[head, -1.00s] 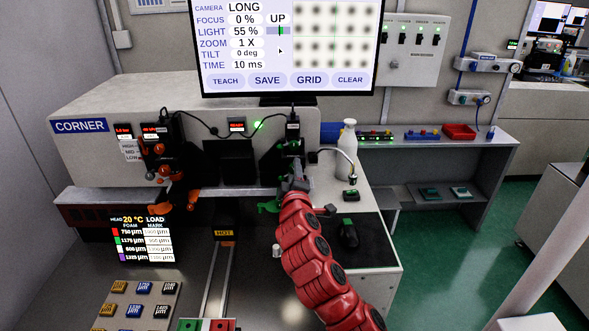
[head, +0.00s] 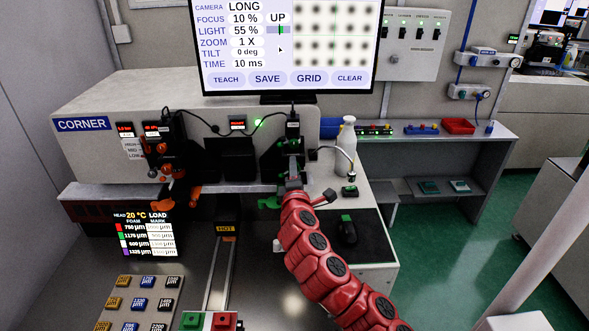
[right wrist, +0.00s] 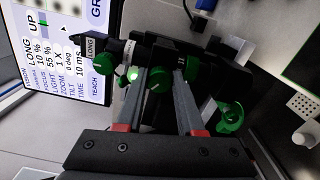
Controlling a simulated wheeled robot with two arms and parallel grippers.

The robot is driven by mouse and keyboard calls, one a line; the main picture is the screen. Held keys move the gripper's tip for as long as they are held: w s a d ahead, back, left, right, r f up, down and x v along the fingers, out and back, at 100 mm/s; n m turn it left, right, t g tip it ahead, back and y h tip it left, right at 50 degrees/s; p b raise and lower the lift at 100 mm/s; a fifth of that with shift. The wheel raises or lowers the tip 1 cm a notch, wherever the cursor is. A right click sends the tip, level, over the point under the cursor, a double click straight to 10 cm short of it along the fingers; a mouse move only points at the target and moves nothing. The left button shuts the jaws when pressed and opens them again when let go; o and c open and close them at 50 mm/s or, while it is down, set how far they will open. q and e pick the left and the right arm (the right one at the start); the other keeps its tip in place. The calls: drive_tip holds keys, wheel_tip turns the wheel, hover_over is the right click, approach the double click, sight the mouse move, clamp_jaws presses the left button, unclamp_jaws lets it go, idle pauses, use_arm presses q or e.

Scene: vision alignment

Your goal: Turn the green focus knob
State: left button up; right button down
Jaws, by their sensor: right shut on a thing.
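The camera unit with green parts (head: 291,150) is on the front of the white machine, right of the orange one. My right gripper (head: 293,184) reaches it from below and hides much of it. In the right wrist view, its two fingers (right wrist: 161,74) are shut on a green knob (right wrist: 159,81), likely the focus knob. Other green knobs (right wrist: 229,118) sit close to the right finger. The screen (head: 290,45) reads FOCUS 10 %. My left gripper is not in view.
An orange-knobbed camera unit (head: 170,160) is to the left. A white bottle (head: 346,137) and a bent metal tube stand to the right. A narrow rail with a HOT label (head: 226,229) runs in front.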

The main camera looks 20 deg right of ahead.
idle(0.3)
drive_tip(key=c, duration=0.5)
unclamp_jaws()
drive_tip(key=p+v, duration=0.5)
drive_tip(key=v, duration=1.2)
drive_tip(key=shift+s+a+p, duration=0.1)
drive_tip(key=shift+s+p, duration=0.15)
drive_tip(key=shift+p, duration=0.05)
